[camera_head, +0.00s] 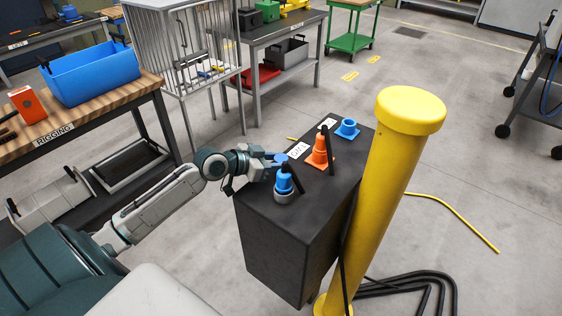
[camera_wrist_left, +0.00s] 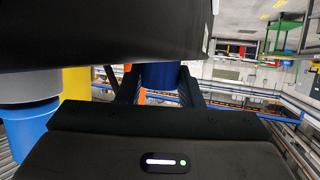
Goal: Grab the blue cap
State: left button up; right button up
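A blue cap (camera_head: 281,157) is at the left edge of the black cabinet top, partly hidden. My left gripper (camera_head: 273,160) reaches it from the left. In the left wrist view, a blue cylinder (camera_wrist_left: 160,76) lies between its two dark fingertips. The fingers are close on both sides of it. I cannot tell whether they press on it. Just in front stands a blue fitting (camera_head: 284,183) in a grey collar, with a black bar beside it. Another blue cap (camera_head: 347,127) with a wide flange sits at the far end of the cabinet. My right gripper is not in view.
The black cabinet (camera_head: 290,230) also carries an orange cone (camera_head: 320,153) with a black bar by it. A thick yellow post (camera_head: 376,180) stands close on its right. Black hoses (camera_head: 410,284) lie on the floor. A wooden bench (camera_head: 80,118) holds a blue bin (camera_head: 92,75).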

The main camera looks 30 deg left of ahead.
pick_arm(q)
jog(key=c, duration=0.4)
